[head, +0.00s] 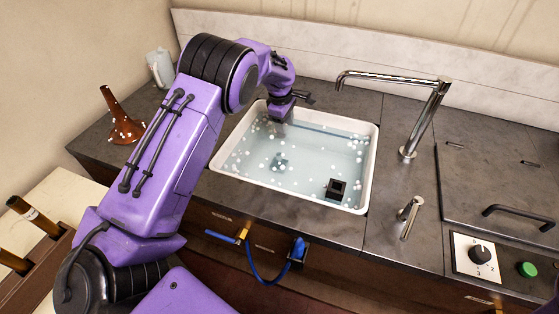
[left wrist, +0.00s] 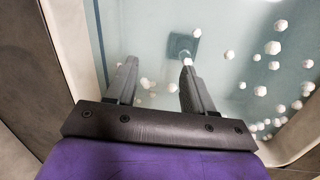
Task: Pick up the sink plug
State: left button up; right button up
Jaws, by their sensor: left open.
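The sink (head: 374,160) is a white-rimmed basin of clear water with many small white balls. My left gripper (head: 292,108) is over the sink's far left corner. In the left wrist view its two fingers (left wrist: 158,66) are apart with nothing held between them. My right gripper is out of view.
A black square hollow object (head: 336,188) sits at the sink's near right. A chrome faucet (head: 430,110) arches in from the right. A brown funnel-shaped piece (head: 122,128) and a pale jug (head: 160,68) stand left. A blue hose (head: 262,275) hangs at the counter front.

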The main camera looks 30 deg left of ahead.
aim_at(279, 154)
pick_arm(q)
jog(key=s, duration=0.1)
jog(key=s+f+g, duration=0.1)
jog(key=s+a+m, duration=0.1)
jog(key=shift+f+g, duration=0.4)
jog(key=f+p, duration=0.1)
jog(key=f, duration=0.2)
jog(key=f+p, duration=0.1)
jog(key=f, duration=0.2)
jog(key=f+p, duration=0.1)
jog(key=f, duration=0.2)
jog(key=shift+s+d, duration=0.1)
jog(key=shift+d, duration=0.3)
jog(key=shift+f, duration=0.35)
jog(key=shift+r, duration=0.1)
grip_shut()
